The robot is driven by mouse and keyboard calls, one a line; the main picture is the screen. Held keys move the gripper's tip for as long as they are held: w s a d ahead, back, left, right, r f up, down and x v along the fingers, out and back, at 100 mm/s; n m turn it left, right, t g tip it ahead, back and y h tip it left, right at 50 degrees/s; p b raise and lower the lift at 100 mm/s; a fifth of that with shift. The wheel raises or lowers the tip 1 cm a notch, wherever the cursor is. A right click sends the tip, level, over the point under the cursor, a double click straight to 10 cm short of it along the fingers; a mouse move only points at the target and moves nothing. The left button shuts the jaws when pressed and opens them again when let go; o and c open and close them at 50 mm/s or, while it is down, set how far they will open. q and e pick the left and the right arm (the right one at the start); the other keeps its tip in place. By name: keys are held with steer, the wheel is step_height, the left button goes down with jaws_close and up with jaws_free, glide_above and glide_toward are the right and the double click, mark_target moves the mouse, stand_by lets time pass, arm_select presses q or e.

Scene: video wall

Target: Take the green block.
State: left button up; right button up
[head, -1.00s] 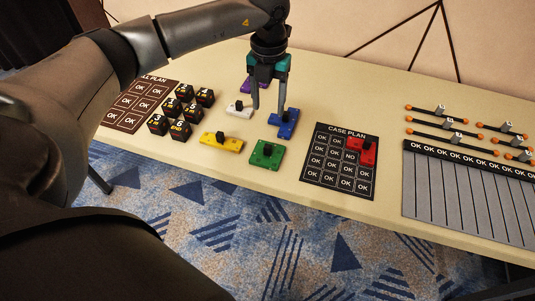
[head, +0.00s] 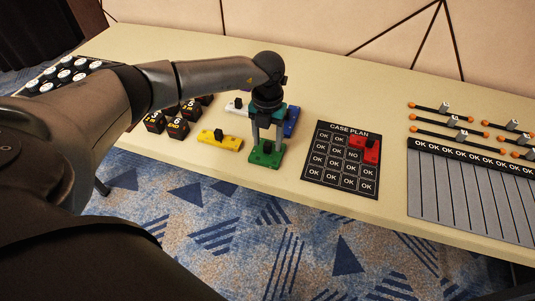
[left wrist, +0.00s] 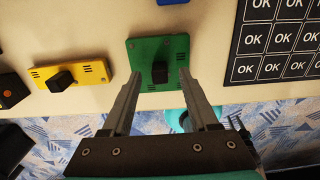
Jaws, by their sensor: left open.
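The green block (head: 264,161) lies flat on the table near its front edge, with a black knob on top. It also shows in the left wrist view (left wrist: 146,53). My left gripper (head: 267,148) is directly above it, pointing down. In the left wrist view the open fingers (left wrist: 157,76) stand on either side of the black knob, with gaps visible; I cannot tell whether they touch the block. My right gripper is not in view.
A yellow block (head: 221,142) lies left of the green one. A blue block (head: 291,122) and a white block (head: 237,108) are behind. A case plan board (head: 320,165) with a red block (head: 371,151) is to the right. Black numbered cubes (head: 178,128) stand left.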

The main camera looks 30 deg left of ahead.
arm_select(q)
steer(key=shift+f, duration=0.15)
steer(key=shift+c, duration=0.2)
jaws_close()
stand_by(1.2)
